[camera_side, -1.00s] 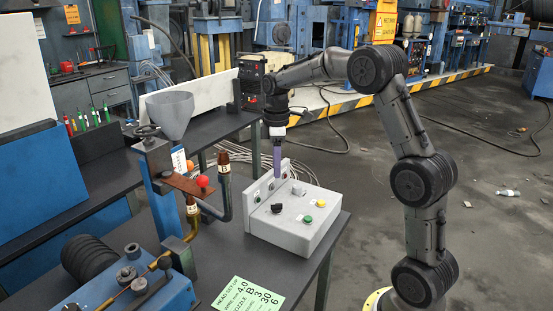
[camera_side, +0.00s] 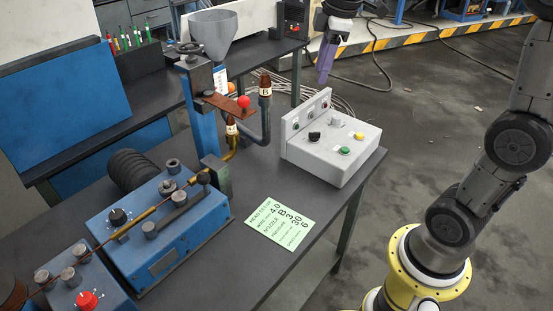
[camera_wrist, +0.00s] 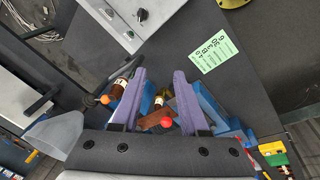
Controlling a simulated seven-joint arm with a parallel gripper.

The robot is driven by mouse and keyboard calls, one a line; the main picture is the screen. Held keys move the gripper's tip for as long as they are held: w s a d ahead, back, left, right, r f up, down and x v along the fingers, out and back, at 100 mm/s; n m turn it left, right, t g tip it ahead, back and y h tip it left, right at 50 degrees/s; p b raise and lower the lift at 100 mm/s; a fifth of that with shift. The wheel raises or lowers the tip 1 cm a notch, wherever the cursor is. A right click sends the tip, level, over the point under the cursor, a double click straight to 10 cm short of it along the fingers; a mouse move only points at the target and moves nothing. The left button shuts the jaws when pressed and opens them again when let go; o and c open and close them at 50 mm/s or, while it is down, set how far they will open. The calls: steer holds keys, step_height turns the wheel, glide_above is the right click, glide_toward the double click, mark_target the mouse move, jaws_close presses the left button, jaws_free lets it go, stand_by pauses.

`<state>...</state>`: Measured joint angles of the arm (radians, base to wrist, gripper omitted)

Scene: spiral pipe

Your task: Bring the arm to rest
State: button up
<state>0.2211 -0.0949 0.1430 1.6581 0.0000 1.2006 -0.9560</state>
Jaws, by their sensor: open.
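My gripper (camera_side: 325,70) hangs in the air behind and above the grey control box (camera_side: 333,150) in the side view, clear of it. In the wrist view, its two purple fingers stand wide apart (camera_wrist: 160,75) with nothing held between them. The control box, with its knobs and buttons, also shows at the top of the wrist view (camera_wrist: 118,18). My arm is raised at the right of the side view, partly cut off by the frame edge.
On the bench stand a funnel (camera_side: 214,32), a brown bracket with a red ball (camera_side: 243,101), pipes with brown nozzles (camera_side: 265,85) and a blue wire-feed machine (camera_side: 160,235). A green card (camera_side: 282,226) lies flat on the bench. Open floor lies to the right.

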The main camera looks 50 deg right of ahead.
steer(key=s+a+m+t, duration=0.2)
steer(key=s+a, duration=0.5)
steer(key=s, duration=0.6)
steer(key=s+a+f+m+t, duration=0.1)
steer(key=s+f+m, duration=0.5)
steer(key=f, duration=0.1)
steer(key=shift+y, duration=0.3)
